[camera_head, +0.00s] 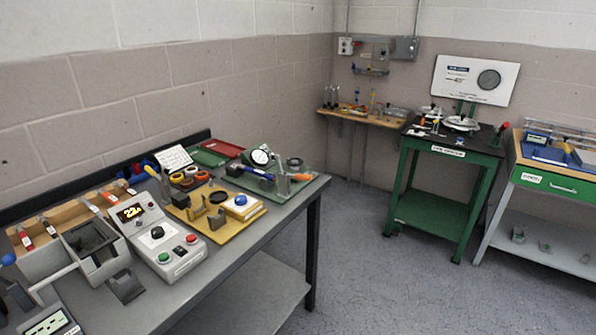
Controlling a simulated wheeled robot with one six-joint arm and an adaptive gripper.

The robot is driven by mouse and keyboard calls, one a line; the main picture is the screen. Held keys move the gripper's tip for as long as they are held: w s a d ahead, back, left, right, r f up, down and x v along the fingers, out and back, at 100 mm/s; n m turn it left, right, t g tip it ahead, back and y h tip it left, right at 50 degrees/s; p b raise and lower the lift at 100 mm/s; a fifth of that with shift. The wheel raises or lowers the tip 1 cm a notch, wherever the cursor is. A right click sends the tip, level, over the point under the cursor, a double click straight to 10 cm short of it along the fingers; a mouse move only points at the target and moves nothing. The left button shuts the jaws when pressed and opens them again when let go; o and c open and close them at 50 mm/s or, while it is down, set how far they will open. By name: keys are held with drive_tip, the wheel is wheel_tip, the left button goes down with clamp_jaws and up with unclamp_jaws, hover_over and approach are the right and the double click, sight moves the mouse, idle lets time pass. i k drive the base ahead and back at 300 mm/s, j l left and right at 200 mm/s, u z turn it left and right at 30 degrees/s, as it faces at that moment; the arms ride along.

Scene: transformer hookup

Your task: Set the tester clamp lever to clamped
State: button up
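I cannot tell for sure which part is the tester clamp lever. A white box with a lit display (160,238) and green, red and black buttons stands nearer. At the left edge is a blue ball knob (8,259). A red-handled upright part (501,129) stands on the far green table. My gripper is not in view.
A yellow board (252,212) with grey brackets and a blue button lies between the white box and the green plate. Wooden and grey bins (97,252) crowd the bench's left. The far green table (437,214) and wall shelf (350,117) stand apart. The floor (400,290) between is clear.

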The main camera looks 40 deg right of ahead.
sight(299, 176)
drive_tip(key=i+l, duration=0.2)
drive_tip(key=l, duration=0.15)
drive_tip(key=i+l+u, duration=0.15)
drive_tip(key=l, duration=0.2)
drive_tip(key=i+l, duration=0.2)
drive_tip(key=l, duration=0.15)
drive_tip(key=i+l+u, duration=0.15)
drive_tip(key=l, duration=0.2)
drive_tip(key=i+l, duration=0.2)
drive_tip(key=l, duration=0.2)
drive_tip(key=i+l+u, duration=0.15)
drive_tip(key=l, duration=0.2)
drive_tip(key=l+u, duration=0.3)
drive_tip(key=l, duration=1.05)
drive_tip(key=k+l+u, duration=0.2)
drive_tip(key=k+l, duration=0.2)
drive_tip(key=k+l+u, duration=0.15)
drive_tip(key=k+l, duration=0.15)
drive_tip(key=k, duration=0.35)
drive_tip(key=i+z, duration=0.4)
drive_tip(key=i, duration=0.35)
